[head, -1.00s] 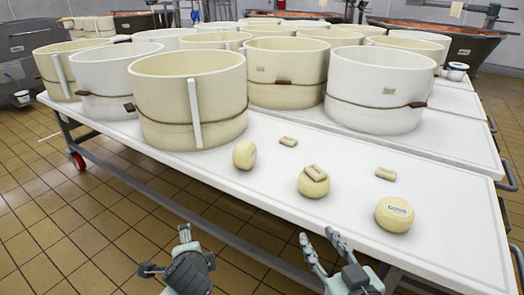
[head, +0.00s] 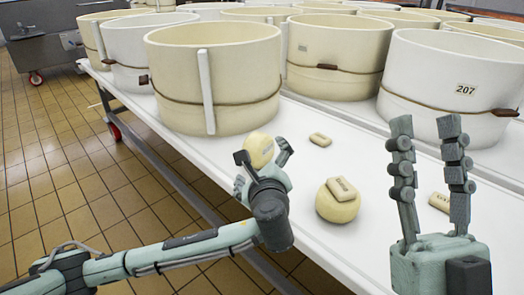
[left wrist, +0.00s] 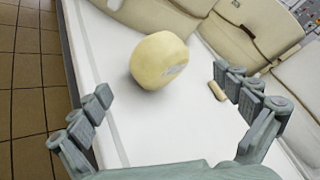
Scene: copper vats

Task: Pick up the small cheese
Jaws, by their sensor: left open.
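A small round pale-yellow cheese (head: 259,150) with a label sits on the white table near its front edge. It also shows in the left wrist view (left wrist: 159,60), ahead of the fingers. My left gripper (head: 262,166) is open, its fingers just in front of this cheese; I cannot tell whether they touch it. A small block (head: 320,139) lies behind, and another (head: 440,202) is partly hidden by my right gripper (head: 426,125), which is open and empty, fingers raised.
Large round vats, cream (head: 213,80) and white (head: 450,88), stand close together behind the cheeses. The white table (head: 290,190) has free room along its front strip. The tiled floor (head: 60,190) lies to the left.

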